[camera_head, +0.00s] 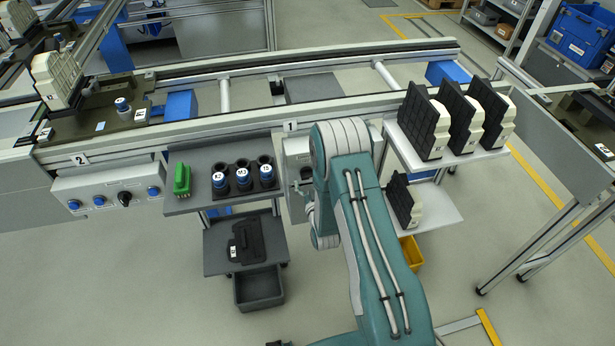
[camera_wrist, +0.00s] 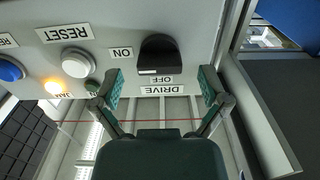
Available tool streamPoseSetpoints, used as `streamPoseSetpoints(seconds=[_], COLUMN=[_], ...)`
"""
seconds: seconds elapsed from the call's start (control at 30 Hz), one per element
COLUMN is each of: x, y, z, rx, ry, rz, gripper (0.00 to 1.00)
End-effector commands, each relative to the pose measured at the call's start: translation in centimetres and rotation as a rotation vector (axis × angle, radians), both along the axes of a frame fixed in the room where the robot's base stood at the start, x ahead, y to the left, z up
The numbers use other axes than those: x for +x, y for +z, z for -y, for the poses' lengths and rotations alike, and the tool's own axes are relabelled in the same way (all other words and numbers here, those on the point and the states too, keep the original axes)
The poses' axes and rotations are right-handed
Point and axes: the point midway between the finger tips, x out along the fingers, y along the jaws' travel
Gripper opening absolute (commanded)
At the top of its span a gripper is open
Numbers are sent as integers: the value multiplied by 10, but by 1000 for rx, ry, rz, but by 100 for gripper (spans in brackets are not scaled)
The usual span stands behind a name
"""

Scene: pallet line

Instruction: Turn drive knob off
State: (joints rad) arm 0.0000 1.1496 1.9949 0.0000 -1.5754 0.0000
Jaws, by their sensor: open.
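The drive knob (camera_wrist: 159,52) is black and sits on a light grey control panel (camera_wrist: 115,20) in the wrist view. An ON label (camera_wrist: 121,53) is to its left. An OFF label (camera_wrist: 161,80) and a DRIVE label (camera_wrist: 162,90) are below it. A small white mark shows on the knob's lower edge, toward the OFF side; its exact setting is hard to tell. My gripper (camera_wrist: 160,87) is open, one finger on each side below the knob, apart from it and holding nothing. In the head view my arm hides much of the panel (camera_head: 296,147) and the gripper.
A white RESET button (camera_wrist: 77,62), a lit JAM lamp (camera_wrist: 53,87) and a blue button (camera_wrist: 10,69) are left of the knob. A shelf (camera_head: 184,205) with blue-topped cylinders (camera_head: 243,178) stands left of my arm, and black-and-cream parts (camera_head: 425,122) stand right.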

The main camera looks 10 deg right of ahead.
Motion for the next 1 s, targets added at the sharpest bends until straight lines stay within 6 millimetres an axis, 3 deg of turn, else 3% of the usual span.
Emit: streamPoseSetpoints(seconds=[0.2, 0.47, 0.5, 0.67, 0.7, 1.0], x=[21, 23, 23, 23, 23, 24], y=[-1, 0, 0, 0, 0, 0], z=[0, 0, 0, 0, 0, 0], rx=[0, 0, 0, 0, 0, -12], ry=[0, 0, 0, 0, 0, 1], rz=[-1, -1, -1, -1, -1, 0], gripper=[94, 94, 90, 18, 12, 12])
